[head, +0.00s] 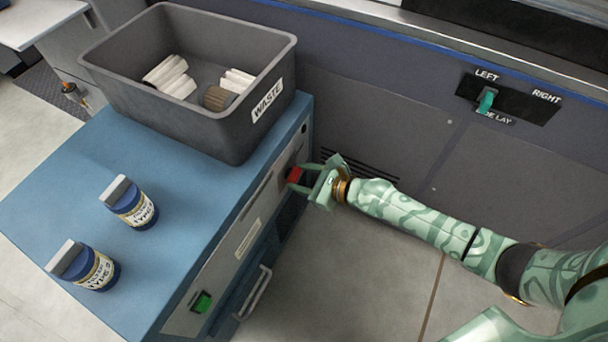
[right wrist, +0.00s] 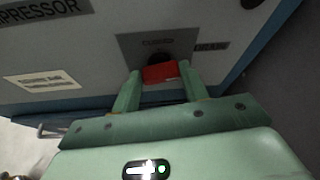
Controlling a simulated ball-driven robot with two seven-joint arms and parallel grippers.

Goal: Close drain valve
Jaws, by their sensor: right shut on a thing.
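The drain valve has a red handle (head: 294,174) on the end face of the blue-topped cabinet, close to its far corner. In the right wrist view the red handle (right wrist: 160,73) sits in front of a dark round hub on a grey plate, beside a label reading "DRAIN". My right gripper (head: 308,176) is shut on the red handle, with one finger on each side of it. It also shows in the right wrist view (right wrist: 160,90). The handle lies roughly level across the picture there. My left gripper is not in view.
A grey "WASTE" bin (head: 190,125) with white cylinders stands on the cabinet's blue top (head: 60,190). Two blue jars (head: 132,205) stand nearer. A green switch (head: 202,301) and a bar handle (head: 262,295) are on the cabinet front. A LEFT/RIGHT lever panel (head: 520,100) is on the machine behind. Floor to the right is clear.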

